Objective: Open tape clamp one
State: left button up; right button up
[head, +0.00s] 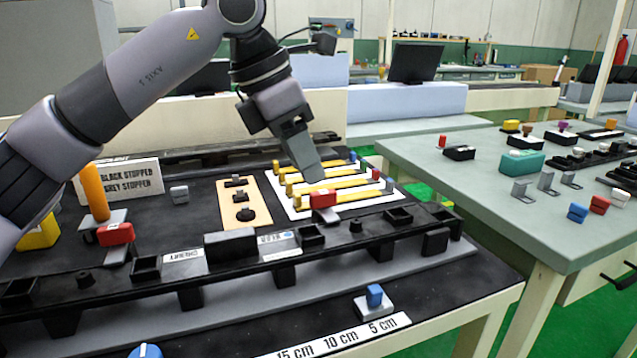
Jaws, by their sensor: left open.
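My left gripper (306,172) reaches down from the upper left over the white sheet with several yellow strips (345,184). Its jaws are open, and no held object shows. A red block (323,199) lies just below its fingertips, on the near side of the sheet; a small gap seems to separate them. No label shows which part is tape clamp one. My right gripper is out of view.
A long black rail (340,247) with sockets crosses the front of the bench. A blue-topped block (374,297) stands near the 5 cm strip (383,326). A wooden plate (244,202) lies left of the sheet. A green-grey table (470,189) with small parts stands at the right.

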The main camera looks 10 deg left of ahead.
aim_at(319, 192)
pick_arm(q)
jog(key=x, duration=0.4)
jog(key=shift+f, duration=0.1)
jog(key=shift+d+f+b, duration=0.15)
jog(key=shift+f+b, duration=0.15)
jog(key=shift+f, duration=0.05)
jog(key=shift+c, duration=0.3)
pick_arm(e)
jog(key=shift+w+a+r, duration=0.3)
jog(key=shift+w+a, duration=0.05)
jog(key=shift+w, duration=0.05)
pick_arm(q)
jog(key=shift+w, duration=0.1)
grip_shut()
